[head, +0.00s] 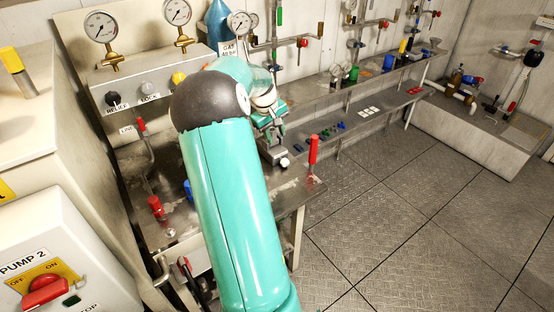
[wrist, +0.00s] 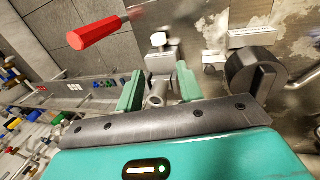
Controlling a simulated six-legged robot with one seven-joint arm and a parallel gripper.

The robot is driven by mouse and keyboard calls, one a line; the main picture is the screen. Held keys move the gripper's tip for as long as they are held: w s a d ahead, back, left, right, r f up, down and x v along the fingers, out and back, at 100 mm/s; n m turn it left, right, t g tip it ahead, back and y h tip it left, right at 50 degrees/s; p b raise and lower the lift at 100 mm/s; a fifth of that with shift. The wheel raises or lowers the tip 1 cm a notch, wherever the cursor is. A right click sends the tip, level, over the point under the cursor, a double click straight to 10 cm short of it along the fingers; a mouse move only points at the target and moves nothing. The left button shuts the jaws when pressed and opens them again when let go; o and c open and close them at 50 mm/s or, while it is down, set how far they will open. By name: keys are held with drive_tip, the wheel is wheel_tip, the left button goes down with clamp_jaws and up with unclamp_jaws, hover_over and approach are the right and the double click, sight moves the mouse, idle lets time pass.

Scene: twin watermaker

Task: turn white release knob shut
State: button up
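A small white knob (wrist: 158,39) on a metal fitting shows in the wrist view, beyond my fingertips; I take it for the release knob. In the head view a small white knob (head: 284,162) is at the right side of the metal bench, just below my gripper (head: 272,132). My gripper (wrist: 159,82) has its two green fingers apart in the wrist view. A grey metal cylinder (wrist: 157,94) shows between them; I cannot tell whether they touch it. The white knob is outside the fingers. My arm hides part of the bench in the head view.
A red-handled lever (head: 313,150) stands at the bench's right edge, also in the wrist view (wrist: 97,33). A black round knob (wrist: 255,72) is right of my fingers. A gauge panel (head: 140,88) stands behind the bench. Open floor (head: 400,215) lies right.

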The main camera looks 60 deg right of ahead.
sight(283, 159)
drive_tip(key=x, duration=1.3)
drive_tip(key=shift+s+d+f, duration=0.15)
drive_tip(key=shift+f, duration=0.2)
drive_tip(key=shift+c, duration=0.3)
drive_tip(key=c, duration=0.6)
